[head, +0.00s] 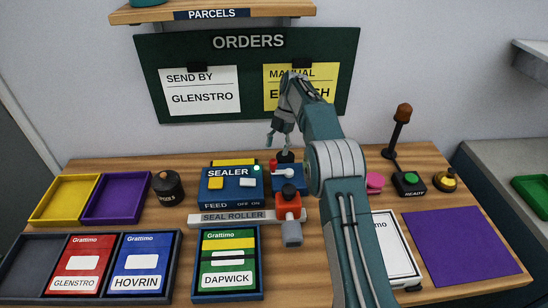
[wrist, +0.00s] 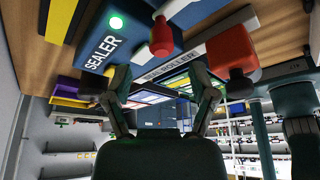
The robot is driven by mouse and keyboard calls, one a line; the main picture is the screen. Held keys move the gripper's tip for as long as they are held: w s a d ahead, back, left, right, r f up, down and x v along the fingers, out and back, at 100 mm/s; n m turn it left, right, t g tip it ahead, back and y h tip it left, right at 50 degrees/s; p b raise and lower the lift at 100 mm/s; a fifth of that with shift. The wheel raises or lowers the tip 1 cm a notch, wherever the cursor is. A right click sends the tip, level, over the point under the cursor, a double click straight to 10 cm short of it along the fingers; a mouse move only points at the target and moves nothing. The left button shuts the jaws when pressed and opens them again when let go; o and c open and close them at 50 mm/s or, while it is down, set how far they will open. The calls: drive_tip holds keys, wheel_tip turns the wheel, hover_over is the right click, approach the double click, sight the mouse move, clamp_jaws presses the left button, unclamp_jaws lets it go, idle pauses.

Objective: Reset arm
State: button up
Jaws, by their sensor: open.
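My arm rises from the front of the bench, bends in front of the orders board, and ends in my gripper (head: 279,138). The gripper hangs above the back of the bench, beside the sealer (head: 231,185). In the wrist view my gripper (wrist: 163,82) has its two fingers spread apart with nothing between them. The sealer (wrist: 98,45) shows there with a lit green light, close to the left finger in the picture. The seal roller (head: 232,217) lies in front of the sealer. My arm hides part of the bench and the yellow note's lettering.
The red roller handle (head: 288,206) stands near my arm. A dark lamp post (head: 396,132), green ready button (head: 408,184) and yellow button (head: 445,181) stand right. The purple mat (head: 465,247) is bare. The orders board (head: 245,75) hangs behind.

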drive_tip(key=shift+v, duration=0.8)
drive_tip(key=s+d+r+m+t+h, duration=0.1)
drive_tip(key=s+d+r+m+t, duration=0.1)
drive_tip(key=s+r+m, duration=0.6)
drive_tip(key=s+d+r+m+t, duration=0.2)
drive_tip(key=s+r+m, duration=0.4)
drive_tip(key=r, duration=0.4)
drive_tip(key=s+d+f+m+t+h, duration=0.1)
drive_tip(key=s+m, duration=0.5)
drive_tip(key=s, duration=0.7)
drive_tip(key=s+d+f+m+t+h, duration=0.1)
drive_tip(key=s+d+f+m+t, duration=0.2)
drive_tip(key=s+m, duration=0.4)
drive_tip(key=s, duration=0.7)
drive_tip(key=shift+s+d+f+t, duration=0.2)
drive_tip(key=shift+f+t, duration=0.15)
drive_tip(key=shift+t, duration=0.05)
